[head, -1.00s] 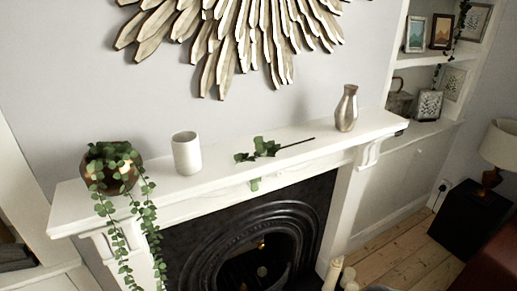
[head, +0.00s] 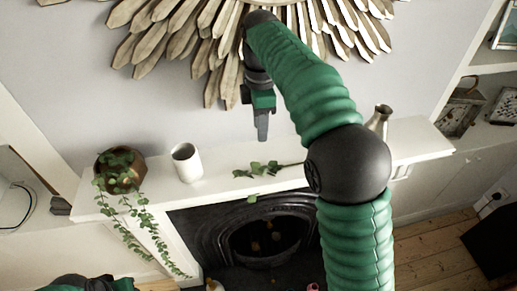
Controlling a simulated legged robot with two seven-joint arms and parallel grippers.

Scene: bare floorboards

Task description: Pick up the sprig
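The green sprig (head: 259,170) lies on the white mantelpiece (head: 222,183), with its leaves to the left and its thin stem running right until my arm hides its end. One leaf hangs over the front edge. My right gripper (head: 262,128) points down above the sprig's leaves, clearly apart from it. It is seen edge-on, so its finger gap does not show. My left arm shows only as a green and black piece at the bottom left edge; its gripper is out of view.
A white cup (head: 187,163) stands left of the sprig, and a trailing plant in a bronze pot (head: 122,172) farther left. A metal vase (head: 379,121) stands to the right, partly behind my arm. A wooden sunburst decoration (head: 190,40) hangs on the wall above.

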